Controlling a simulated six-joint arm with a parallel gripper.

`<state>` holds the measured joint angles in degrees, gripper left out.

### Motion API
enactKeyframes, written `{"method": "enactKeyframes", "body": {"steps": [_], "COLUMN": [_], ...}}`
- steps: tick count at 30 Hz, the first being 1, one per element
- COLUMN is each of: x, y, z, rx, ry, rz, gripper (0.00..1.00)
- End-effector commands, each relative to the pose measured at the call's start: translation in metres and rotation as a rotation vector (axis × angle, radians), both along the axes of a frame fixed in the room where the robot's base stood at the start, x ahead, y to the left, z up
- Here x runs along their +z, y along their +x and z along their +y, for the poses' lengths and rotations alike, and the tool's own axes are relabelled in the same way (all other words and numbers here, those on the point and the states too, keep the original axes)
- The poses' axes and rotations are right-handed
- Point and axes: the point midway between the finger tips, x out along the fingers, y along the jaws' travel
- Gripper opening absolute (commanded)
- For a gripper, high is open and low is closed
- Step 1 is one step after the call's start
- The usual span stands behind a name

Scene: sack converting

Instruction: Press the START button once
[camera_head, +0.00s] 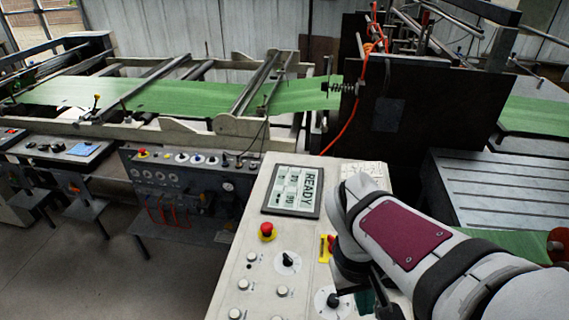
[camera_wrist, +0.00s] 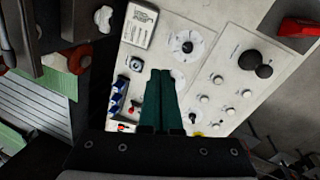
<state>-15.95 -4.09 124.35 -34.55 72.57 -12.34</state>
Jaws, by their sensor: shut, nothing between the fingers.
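The pale control panel (camera_head: 262,210) carries a display (camera_head: 292,191) reading READY, with several knobs and push buttons below it. Their labels are too small to read, so I cannot tell which is the START button. My gripper (camera_head: 366,302) is over the panel's right part in the head view, mostly hidden behind my own arm. In the wrist view my gripper (camera_wrist: 161,74) shows two dark green fingers together and empty, over the panel face. Contact with the panel cannot be told.
A red mushroom button (camera_head: 267,230) stands up from the panel's left side. A selector knob (camera_head: 288,260) and a dial (camera_wrist: 185,43) also protrude. A dark machine plate (camera_head: 420,115) stands behind the panel. Green web (camera_head: 180,93) runs through the machine.

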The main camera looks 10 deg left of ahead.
Motion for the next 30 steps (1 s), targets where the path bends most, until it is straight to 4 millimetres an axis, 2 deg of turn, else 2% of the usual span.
{"method": "enactKeyframes", "body": {"steps": [3,6,11,15,18,22,26,30], "x": [-0.009,-0.019,-0.041,-0.066,-0.084,-0.103,-0.113,-0.116], "y": [0.053,0.094,0.147,0.180,0.194,0.203,0.205,0.206], "z": [0.023,0.049,0.104,0.161,0.200,0.238,0.259,0.265], "rx": [0.274,0.498,0.835,1.109,1.282,1.444,1.528,1.552], "ry": [-0.121,-0.219,-0.369,-0.496,-0.577,-0.659,-0.703,-0.716], "rz": [-0.007,-0.015,-0.030,-0.045,-0.053,-0.067,-0.072,-0.074], "gripper": [0.00,0.00,0.00,0.00,0.00,0.00,0.00,0.00]}}
